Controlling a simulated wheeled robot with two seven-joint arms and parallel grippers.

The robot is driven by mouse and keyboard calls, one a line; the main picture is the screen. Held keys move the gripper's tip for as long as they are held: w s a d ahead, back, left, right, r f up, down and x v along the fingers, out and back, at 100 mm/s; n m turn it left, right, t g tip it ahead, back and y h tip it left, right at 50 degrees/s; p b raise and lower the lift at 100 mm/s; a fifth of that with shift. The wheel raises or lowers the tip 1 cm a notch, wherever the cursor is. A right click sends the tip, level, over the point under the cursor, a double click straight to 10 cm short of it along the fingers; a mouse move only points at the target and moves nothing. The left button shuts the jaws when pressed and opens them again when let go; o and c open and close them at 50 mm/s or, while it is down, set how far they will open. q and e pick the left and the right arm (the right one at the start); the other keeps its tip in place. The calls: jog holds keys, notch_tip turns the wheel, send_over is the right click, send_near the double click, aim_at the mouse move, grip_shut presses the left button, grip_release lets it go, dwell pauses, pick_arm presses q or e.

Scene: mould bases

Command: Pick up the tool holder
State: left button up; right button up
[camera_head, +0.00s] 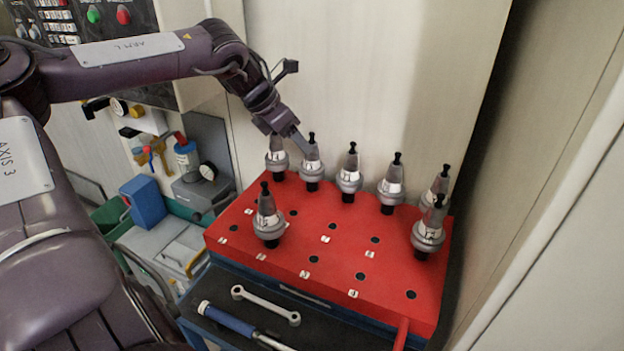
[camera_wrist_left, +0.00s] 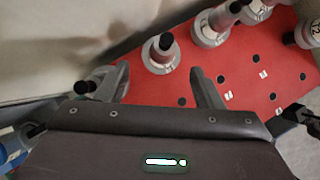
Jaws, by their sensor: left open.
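Several grey tool holders with black knobs and white labels stand upright on a red rack (camera_head: 330,258). My left gripper (camera_head: 290,142) is open and empty above the left end of the back row, close to the two leftmost holders, one (camera_head: 277,160) and its right neighbour (camera_head: 312,168). In the left wrist view one holder (camera_wrist_left: 160,56) stands between and beyond the open fingers (camera_wrist_left: 158,80). Another (camera_wrist_left: 88,87) is partly hidden behind the left finger. A holder (camera_head: 268,222) stands alone at the front left, another (camera_head: 428,235) at the right. My right gripper is not in view.
A pale wall (camera_head: 370,80) rises close behind the rack. A wrench (camera_head: 265,304) and a blue-handled tool (camera_head: 228,320) lie on the dark shelf in front. A blue box (camera_head: 144,202) and a grey fixture (camera_head: 200,188) are at the left. Several rack holes are empty.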

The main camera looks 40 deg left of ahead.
aim_at(313, 152)
pick_arm(q)
jog(key=shift+w+d+x, duration=0.1)
jog(key=shift+x, duration=1.75)
jog(key=shift+w+d+x, duration=0.15)
jog(key=shift+x, duration=1.7)
jog(key=shift+r, duration=0.2)
jog(key=shift+c, duration=0.4)
grip_shut()
jog(key=shift+w+r, duration=0.1)
jog(key=shift+r, duration=0.05)
